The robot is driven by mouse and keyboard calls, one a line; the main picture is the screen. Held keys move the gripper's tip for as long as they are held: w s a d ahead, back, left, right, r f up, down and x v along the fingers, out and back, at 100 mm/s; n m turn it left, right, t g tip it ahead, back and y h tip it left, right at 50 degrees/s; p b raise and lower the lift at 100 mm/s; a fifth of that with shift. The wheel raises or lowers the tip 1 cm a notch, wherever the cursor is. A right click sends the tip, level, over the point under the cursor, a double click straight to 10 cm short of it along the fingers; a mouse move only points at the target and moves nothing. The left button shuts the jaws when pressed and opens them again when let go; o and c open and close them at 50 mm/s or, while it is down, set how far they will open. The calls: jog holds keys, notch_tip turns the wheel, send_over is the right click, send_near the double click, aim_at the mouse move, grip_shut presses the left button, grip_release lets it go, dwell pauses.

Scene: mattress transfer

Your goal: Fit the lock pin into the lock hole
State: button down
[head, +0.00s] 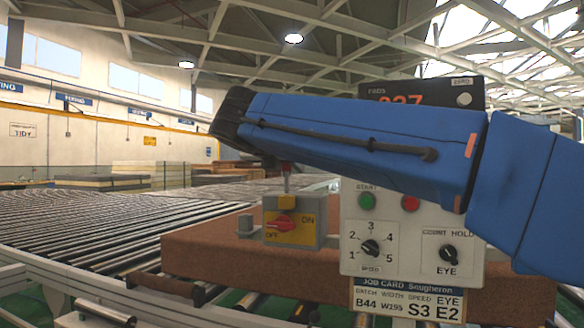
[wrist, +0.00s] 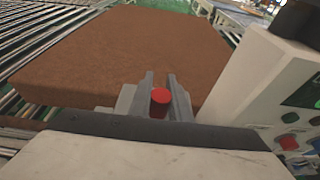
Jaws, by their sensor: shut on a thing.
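The lock pin shows in the wrist view as a round red head (wrist: 160,97) between the two grey fingers of my gripper (wrist: 161,92). My gripper is shut on it. In the head view the pin (head: 287,170) hangs below the dark end of my blue arm, upright, just above the yellow hasp on the switch box. The switch box (head: 328,228) is grey with a yellow plate and a red knob (head: 283,222) marked ON and OFF. The lock hole itself is hidden, and I cannot tell whether the pin's tip is in it.
A control panel (head: 352,262) with green and red buttons and dials stands close right of the switch box. A brown mattress (head: 200,252) lies behind them on the roller conveyor (head: 60,225). A job card (head: 407,300) hangs below the panel.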

aim_at(292, 194)
jog(key=shift+f, duration=2.4)
dwell(0.5)
jog(key=c, duration=1.6)
grip_release()
jog(key=shift+o, duration=0.2)
jog(key=v, duration=1.7)
jog(key=shift+s, duration=0.2)
jog(key=shift+a+r, duration=0.1)
jog(key=shift+a, duration=0.05)
